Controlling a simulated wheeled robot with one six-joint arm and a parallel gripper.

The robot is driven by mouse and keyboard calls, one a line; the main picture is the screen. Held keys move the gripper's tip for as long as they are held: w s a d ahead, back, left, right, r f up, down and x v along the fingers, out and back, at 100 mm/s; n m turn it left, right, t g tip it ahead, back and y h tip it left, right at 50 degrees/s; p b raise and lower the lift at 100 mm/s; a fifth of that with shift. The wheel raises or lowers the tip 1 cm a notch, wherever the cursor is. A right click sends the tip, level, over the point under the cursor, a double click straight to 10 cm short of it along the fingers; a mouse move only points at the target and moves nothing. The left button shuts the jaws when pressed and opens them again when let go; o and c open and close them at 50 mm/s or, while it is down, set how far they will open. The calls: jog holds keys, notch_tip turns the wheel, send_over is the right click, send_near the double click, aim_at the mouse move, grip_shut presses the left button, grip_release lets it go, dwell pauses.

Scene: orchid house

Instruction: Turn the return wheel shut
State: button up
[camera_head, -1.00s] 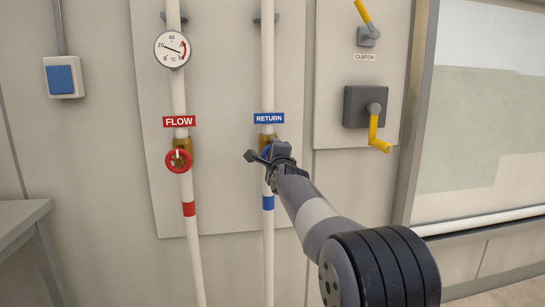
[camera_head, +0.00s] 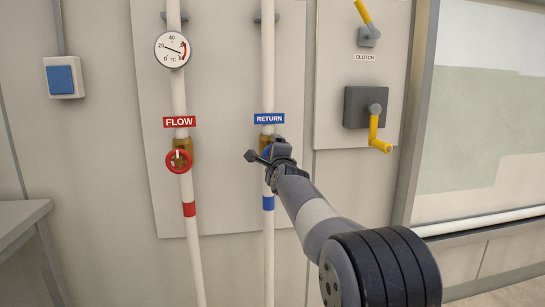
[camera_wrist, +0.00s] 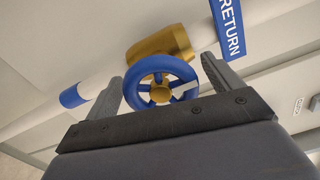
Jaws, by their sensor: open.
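The return wheel is blue with a brass hub and a white mark on one spoke, at the right side of the wheel in the wrist view (camera_wrist: 143,76). It sits on a brass valve body (camera_wrist: 160,46) on the white return pipe (camera_head: 268,225), by the blue RETURN label (camera_head: 269,118). My gripper (camera_wrist: 163,76) is open, with one finger on each side of the wheel. I cannot tell whether either finger touches the rim. In the head view my gripper (camera_head: 264,157) covers most of the wheel.
The red flow wheel (camera_head: 169,165) is on the parallel pipe to the left, under a dial gauge (camera_head: 172,49). A yellow crank (camera_head: 375,133) and a clutch lever (camera_head: 367,20) are on the panel to the right. A grey bench (camera_head: 22,213) stands at the lower left.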

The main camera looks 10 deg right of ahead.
jog(key=s+b, duration=0.3)
jog(key=s, duration=0.7)
jog(key=shift+s, duration=0.4)
jog(key=shift+w, duration=0.15)
jog(key=w+p, duration=0.3)
jog(key=w, duration=0.7)
jog(key=shift+w, duration=0.3)
jog(key=shift+s, duration=0.15)
